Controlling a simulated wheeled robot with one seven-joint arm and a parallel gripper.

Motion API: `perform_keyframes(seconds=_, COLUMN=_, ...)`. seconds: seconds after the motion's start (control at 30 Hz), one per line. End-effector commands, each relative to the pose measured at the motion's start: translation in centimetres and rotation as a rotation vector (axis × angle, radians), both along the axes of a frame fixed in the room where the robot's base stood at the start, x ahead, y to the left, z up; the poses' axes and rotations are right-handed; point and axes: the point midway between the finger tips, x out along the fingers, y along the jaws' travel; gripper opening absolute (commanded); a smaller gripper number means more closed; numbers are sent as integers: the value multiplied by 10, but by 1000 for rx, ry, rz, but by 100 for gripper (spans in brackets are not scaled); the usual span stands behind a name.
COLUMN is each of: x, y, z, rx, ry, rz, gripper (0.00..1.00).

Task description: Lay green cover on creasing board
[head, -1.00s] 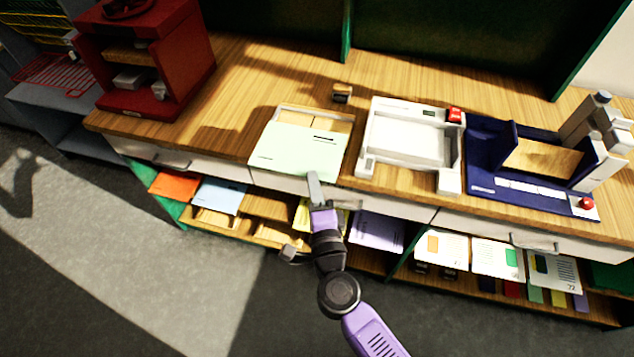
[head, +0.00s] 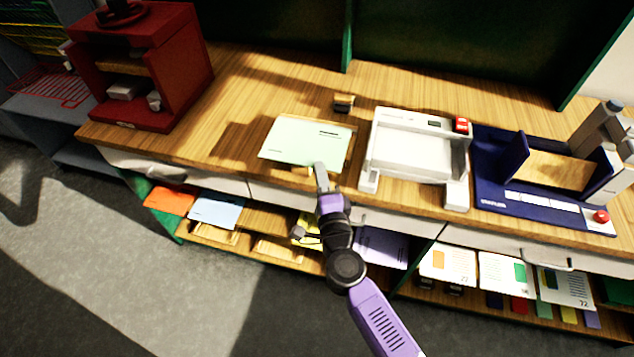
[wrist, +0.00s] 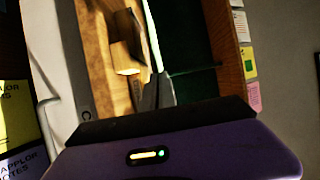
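The pale green cover (head: 305,139) lies in the head view near the table's front edge, over the creasing board. It hides most of the board; only a narrow strip of light wood (head: 300,168) shows at its front edge. My gripper (head: 321,176) is at the front edge of the cover, near its right corner, and looks to touch or nearly touch it. The fingers are too small there to show whether they grip it.
A small wood-and-black block (head: 344,103) stands behind the cover. A white tray device (head: 375,178) is close on the right, with a blue machine (head: 490,190) beyond. A red press (head: 150,60) stands left. Shelves below hold coloured covers, including orange (head: 170,199).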

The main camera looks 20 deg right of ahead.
Motion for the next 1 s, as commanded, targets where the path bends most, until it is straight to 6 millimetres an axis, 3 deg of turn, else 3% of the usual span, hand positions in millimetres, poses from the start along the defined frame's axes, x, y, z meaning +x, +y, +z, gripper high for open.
perform_keyframes(seconds=0.13, x=13, y=-10, z=-11, rx=1, ry=-2, rz=0, gripper=0)
perform_keyframes(seconds=0.4, x=20, y=-15, z=-33, rx=-1, ry=-1, rz=0, gripper=0)
perform_keyframes(seconds=0.87, x=23, y=-16, z=-39, rx=0, ry=-1, rz=0, gripper=0)
perform_keyframes(seconds=1.0, x=23, y=-16, z=-38, rx=0, ry=-1, rz=0, gripper=23)
